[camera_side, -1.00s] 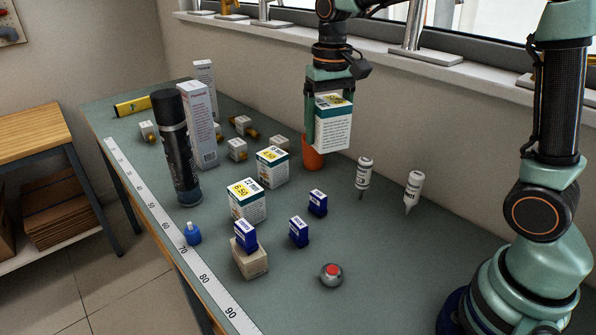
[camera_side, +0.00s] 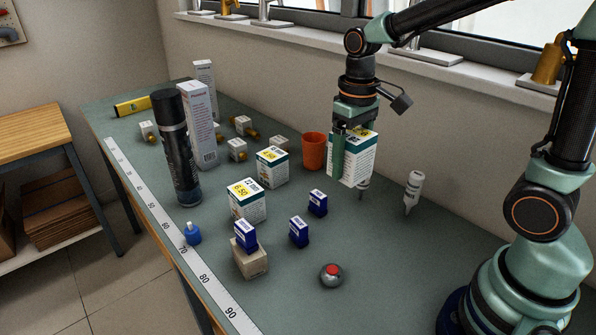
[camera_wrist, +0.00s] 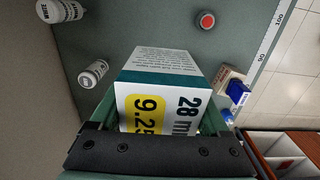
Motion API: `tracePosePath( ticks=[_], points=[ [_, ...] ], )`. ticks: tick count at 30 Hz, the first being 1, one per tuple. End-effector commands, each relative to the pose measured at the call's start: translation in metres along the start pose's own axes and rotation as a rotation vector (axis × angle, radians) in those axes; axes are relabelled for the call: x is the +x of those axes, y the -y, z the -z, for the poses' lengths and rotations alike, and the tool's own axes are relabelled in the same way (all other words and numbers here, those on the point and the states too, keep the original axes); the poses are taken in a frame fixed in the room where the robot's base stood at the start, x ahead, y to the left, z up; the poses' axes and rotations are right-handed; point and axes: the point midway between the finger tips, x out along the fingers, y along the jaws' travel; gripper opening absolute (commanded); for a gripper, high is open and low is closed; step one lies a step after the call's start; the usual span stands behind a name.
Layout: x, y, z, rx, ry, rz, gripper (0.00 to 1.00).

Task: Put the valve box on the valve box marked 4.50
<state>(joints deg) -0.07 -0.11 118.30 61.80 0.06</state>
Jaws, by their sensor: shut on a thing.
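My gripper (camera_side: 352,142) is shut on a white and teal valve box (camera_side: 359,163) and holds it above the right part of the bench. In the wrist view the held valve box (camera_wrist: 165,72) shows a yellow label reading 9.25, its end cut off, and "28 m". The valve box marked 4.50 (camera_side: 273,171) stands on the bench to the left of the held box, apart from it. Another valve box, marked 6.50 (camera_side: 247,205), stands in front of it, nearer the ruler. The top of the 4.50 box looks bare.
An orange cup (camera_side: 313,152) stands between the held box and the 4.50 box. A dark spray can (camera_side: 178,150) and tall cartons (camera_side: 201,125) stand left.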

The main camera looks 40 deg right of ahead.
Motion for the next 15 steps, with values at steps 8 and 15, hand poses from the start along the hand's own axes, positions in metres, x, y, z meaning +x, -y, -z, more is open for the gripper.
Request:
tracePosePath(
  ticks=[8,15],
  points=[
    [-0.016,0.005,0.059,-0.001,-0.002,0.000,0.00],
    [-0.025,0.010,0.113,-0.001,-0.001,0.000,0.00]
  ],
)
